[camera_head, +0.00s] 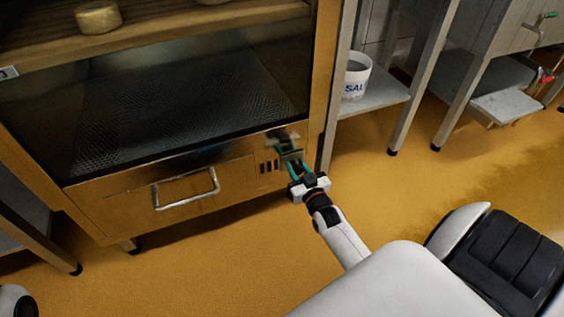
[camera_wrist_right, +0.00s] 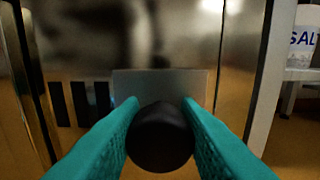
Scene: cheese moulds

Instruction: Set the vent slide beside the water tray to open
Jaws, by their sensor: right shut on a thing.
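The vent slide is a grey plate (camera_wrist_right: 180,84) with a round black knob (camera_wrist_right: 160,138) on the cabinet's lower front. Several dark vent slots (camera_head: 268,167) show uncovered just left of the plate, and they also show in the wrist view (camera_wrist_right: 80,103). The water tray front (camera_head: 120,205), with its metal bar handle (camera_head: 186,188), is left of the slots. My right gripper (camera_head: 292,158) is shut on the knob, with a teal finger on each side of it. Whether more slots lie behind the plate is hidden. My left gripper is not in view.
The wooden cabinet (camera_head: 318,95) has a dark glass front and a cheese (camera_head: 98,17) on its upper shelf. A white salt bucket (camera_head: 356,76) stands on a low shelf (camera_head: 375,98) to the right. The yellow floor (camera_head: 215,260) in front is clear.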

